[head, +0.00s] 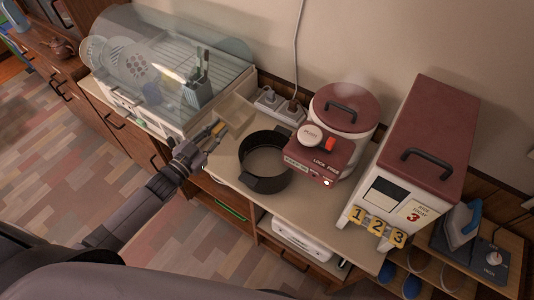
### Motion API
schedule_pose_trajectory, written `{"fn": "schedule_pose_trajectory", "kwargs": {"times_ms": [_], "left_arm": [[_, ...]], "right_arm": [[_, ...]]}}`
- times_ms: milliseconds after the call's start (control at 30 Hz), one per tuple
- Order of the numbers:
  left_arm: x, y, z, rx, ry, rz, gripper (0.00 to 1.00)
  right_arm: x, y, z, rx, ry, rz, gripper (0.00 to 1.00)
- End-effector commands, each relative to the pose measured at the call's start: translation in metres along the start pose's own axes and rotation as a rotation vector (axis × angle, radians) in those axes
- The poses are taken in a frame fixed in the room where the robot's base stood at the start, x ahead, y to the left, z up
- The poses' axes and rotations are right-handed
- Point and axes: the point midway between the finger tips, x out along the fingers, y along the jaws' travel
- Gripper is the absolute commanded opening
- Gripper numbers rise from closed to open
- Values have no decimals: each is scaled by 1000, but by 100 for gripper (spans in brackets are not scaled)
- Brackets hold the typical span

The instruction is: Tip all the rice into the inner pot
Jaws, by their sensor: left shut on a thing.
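The dark inner pot (264,181) stands on the counter, in front of the rice cooker. Its inside looks pale toward the bottom; I cannot tell whether rice lies in it. My left gripper (216,130) is left of the pot and shut on a see-through tan box-like container (238,108). The container is behind and left of the pot, apart from it. I cannot make out rice in it or whether it touches the counter. My right gripper is not in view.
The red and white rice cooker (345,106) has its lid shut. A rice dispenser (425,130) with keys 1, 2 and 3 stands to its right. A dish dryer (180,70) with plates is at left. A power strip (277,104) lies behind the pot.

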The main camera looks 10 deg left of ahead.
Motion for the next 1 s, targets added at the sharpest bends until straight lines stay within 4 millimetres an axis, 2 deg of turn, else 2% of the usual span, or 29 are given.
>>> {"fn": "schedule_pose_trajectory", "kwargs": {"times_ms": [233, 300, 700, 1000], "left_arm": [[35, -5, 6, -56, 1, 1, 0], [21, -6, 5, -76, -7, 2, 0], [-34, -13, 12, -177, -8, 3, 0], [-60, -17, 16, -225, -7, 3, 0]], "right_arm": [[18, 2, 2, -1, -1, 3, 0], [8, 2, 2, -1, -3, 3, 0], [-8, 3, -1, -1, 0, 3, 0], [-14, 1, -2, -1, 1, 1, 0]]}}
